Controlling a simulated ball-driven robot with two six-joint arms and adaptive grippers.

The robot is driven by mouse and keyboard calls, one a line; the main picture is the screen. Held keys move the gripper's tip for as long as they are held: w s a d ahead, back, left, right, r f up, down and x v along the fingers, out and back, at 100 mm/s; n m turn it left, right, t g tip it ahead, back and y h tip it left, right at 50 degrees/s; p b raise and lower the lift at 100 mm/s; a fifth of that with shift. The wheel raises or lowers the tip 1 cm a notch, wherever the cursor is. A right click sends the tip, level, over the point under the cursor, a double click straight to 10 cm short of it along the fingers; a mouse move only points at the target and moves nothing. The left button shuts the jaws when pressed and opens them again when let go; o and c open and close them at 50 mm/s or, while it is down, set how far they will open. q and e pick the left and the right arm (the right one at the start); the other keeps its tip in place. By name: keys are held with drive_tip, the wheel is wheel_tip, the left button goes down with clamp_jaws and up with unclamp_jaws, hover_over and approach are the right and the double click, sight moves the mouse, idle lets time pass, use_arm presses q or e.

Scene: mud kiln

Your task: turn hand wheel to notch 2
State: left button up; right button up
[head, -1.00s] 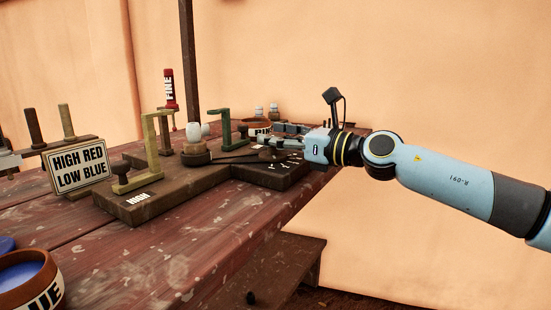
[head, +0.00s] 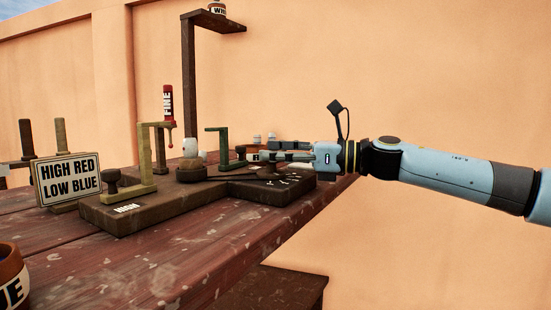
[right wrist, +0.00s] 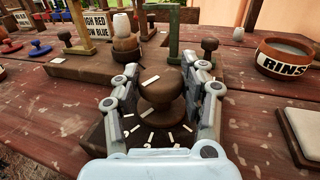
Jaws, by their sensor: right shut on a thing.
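The hand wheel (right wrist: 162,92) is a dark brown round knob on the work board, with a short white mark (right wrist: 150,80) on its top. White notch ticks (right wrist: 152,137) fan out on the board on the side near my wrist. My right gripper (right wrist: 168,68) has one finger on each side of the knob and is shut on it. In the head view the right gripper (head: 262,156) reaches in from the right over the hand wheel (head: 268,172), partly covering it. I cannot read which notch the mark meets. My left gripper is not in view.
The board (head: 140,211) carries a yellowish bracket (head: 159,160), a green bracket (head: 223,145) and a white-topped piece (head: 190,148). A sign (head: 68,180) reads HIGH RED LOW BLUE. A RINS bowl (right wrist: 284,60) stands right in the wrist view.

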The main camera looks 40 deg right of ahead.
idle(0.5)
drive_tip(key=o, duration=1.2)
drive_tip(key=shift+d, duration=0.1)
wheel_tip(320, 180, up, 10)
drive_tip(key=shift+f, duration=0.1)
